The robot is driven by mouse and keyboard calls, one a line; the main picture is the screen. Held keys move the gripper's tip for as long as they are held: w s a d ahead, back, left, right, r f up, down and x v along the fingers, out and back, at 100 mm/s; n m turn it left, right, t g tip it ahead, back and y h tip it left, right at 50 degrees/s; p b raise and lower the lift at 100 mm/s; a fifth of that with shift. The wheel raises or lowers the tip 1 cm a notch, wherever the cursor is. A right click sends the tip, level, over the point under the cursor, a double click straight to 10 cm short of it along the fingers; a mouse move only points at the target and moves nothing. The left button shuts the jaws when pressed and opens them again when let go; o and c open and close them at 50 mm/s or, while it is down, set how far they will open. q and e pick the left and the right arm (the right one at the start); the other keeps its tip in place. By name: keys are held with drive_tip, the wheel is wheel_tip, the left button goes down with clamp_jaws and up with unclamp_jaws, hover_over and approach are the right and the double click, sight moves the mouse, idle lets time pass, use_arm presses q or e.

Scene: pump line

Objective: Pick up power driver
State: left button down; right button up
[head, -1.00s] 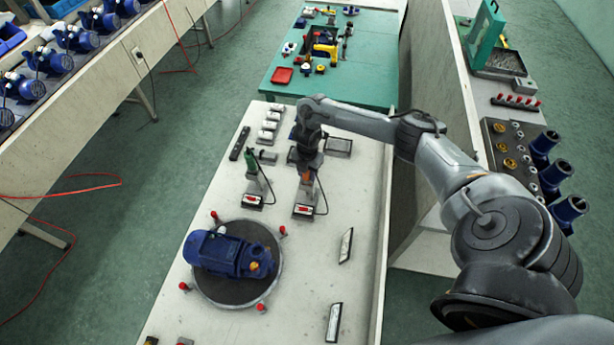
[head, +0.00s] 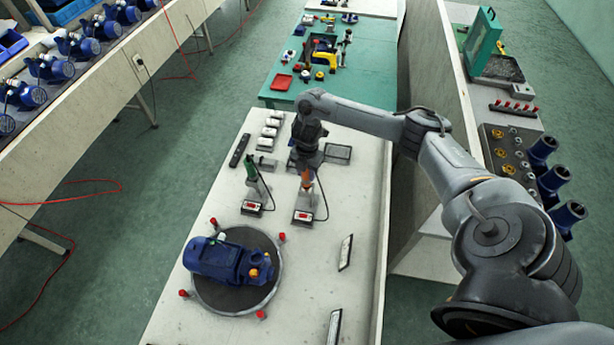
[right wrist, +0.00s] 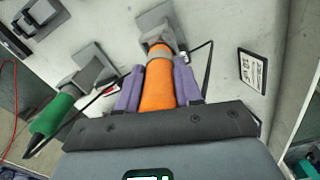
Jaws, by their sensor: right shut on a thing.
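The orange-handled power driver (right wrist: 158,88) sits between the purple fingers of my right gripper (right wrist: 159,85) in the right wrist view. The gripper is shut on its handle. In the head view, the orange driver (head: 307,179) shows just below my right gripper (head: 306,160), standing over its holder with a red-marked base (head: 303,216) and a black cable beside it. A green-handled driver (head: 251,174) stands in a like holder to the left; it also shows in the right wrist view (right wrist: 52,115). My left gripper is not in view.
A blue pump (head: 225,262) lies on a round dark turntable (head: 240,298) with red knobs, nearer on the white bench. Small grey blocks (head: 270,132) and a dark tray (head: 338,153) lie beyond the drivers. A grey wall (head: 428,110) stands along the right.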

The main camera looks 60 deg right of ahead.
wheel_tip(320, 180, up, 14)
drive_tip(key=p, duration=0.6)
drive_tip(key=shift+f, duration=0.25)
drive_tip(key=shift+r+p, duration=2.65)
drive_tip(key=shift+p, duration=0.25)
